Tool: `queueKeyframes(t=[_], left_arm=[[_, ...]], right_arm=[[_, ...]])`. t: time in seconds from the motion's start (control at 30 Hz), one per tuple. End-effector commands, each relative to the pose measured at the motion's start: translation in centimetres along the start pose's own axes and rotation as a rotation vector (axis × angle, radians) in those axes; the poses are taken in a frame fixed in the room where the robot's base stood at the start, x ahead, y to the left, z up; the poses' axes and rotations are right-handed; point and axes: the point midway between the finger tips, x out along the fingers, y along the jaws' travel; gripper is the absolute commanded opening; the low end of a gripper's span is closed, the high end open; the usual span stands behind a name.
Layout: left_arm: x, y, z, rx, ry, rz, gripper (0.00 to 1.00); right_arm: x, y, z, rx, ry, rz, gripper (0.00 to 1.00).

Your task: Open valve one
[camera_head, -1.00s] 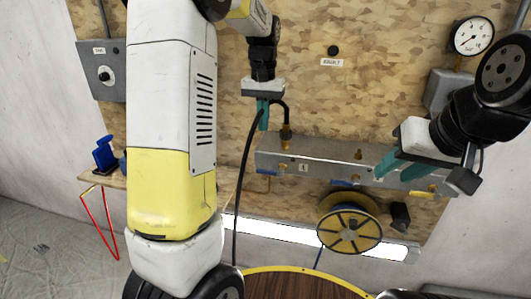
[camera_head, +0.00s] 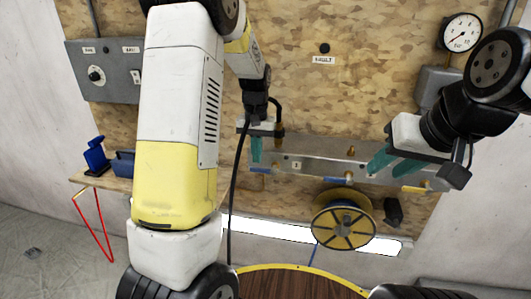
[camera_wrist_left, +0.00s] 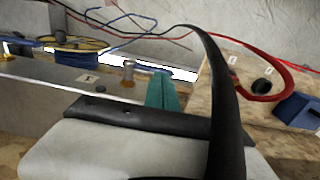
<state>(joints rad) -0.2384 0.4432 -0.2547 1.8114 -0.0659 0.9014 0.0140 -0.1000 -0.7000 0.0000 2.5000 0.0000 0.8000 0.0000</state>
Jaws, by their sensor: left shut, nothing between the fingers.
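A grey metal manifold (camera_head: 320,158) runs along the plywood wall, with a label "1" (camera_head: 296,165) near its left end. A blue valve handle (camera_head: 262,170) shows under that end, just right of my left fingertips. My left gripper (camera_head: 256,158) is shut and empty, pointing down at the manifold's left end. In the left wrist view its teal fingers (camera_wrist_left: 162,95) stand beside a brass stem (camera_wrist_left: 128,73) and the blue handle; contact cannot be told. My right gripper (camera_head: 390,166) has its teal fingers apart before the manifold's right part.
A black hose (camera_head: 235,190) hangs by my left gripper and crosses the left wrist view. A yellow cable reel (camera_head: 344,222) hangs below the manifold. A pressure gauge (camera_head: 461,32) is at upper right. A grey switch box (camera_head: 103,72) is at left.

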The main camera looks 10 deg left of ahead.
Motion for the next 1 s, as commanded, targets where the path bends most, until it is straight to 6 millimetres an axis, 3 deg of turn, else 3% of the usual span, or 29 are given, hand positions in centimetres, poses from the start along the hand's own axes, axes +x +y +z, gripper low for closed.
queueKeyframes(t=[0.23,1.0], left_arm=[[2.0,0.0,0.0,0.0,0.0,0.0,0.0],[2.5,-0.3,0.0,-0.001,0.0,0.068,0.0]], right_arm=[[0.0,0.0,0.0,0.0,0.0,0.0,0.36],[0.0,0.0,0.0,0.0,0.0,0.0,0.36]])
